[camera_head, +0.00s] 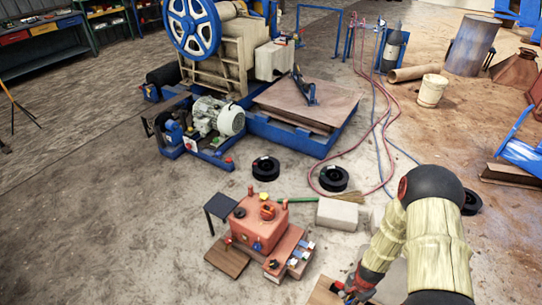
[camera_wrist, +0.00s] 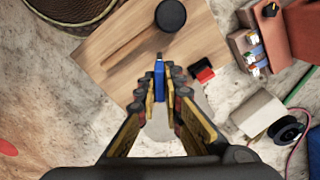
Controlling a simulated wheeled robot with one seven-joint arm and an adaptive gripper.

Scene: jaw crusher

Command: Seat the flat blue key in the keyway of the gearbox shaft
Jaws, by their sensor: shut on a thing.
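The blue key (camera_wrist: 158,80) stands between the fingertips of my gripper (camera_wrist: 158,98) in the wrist view, its far end sticking out past them. The fingers are shut on it, above or over the edge of a wooden board (camera_wrist: 125,62). In the head view my gripper (camera_head: 352,291) is low at the bottom, right of the red gearbox (camera_head: 258,226); the key cannot be made out there. Part of the gearbox shows at the top right of the wrist view (camera_wrist: 305,28). The shaft's keyway cannot be made out in either view.
A black cylinder (camera_wrist: 171,16) and a small red and black piece (camera_wrist: 202,71) are on the board. A pale block (camera_head: 337,213) lies between gearbox and arm, with black spools (camera_head: 334,178) and hoses behind. The crusher (camera_head: 215,45) stands at the back.

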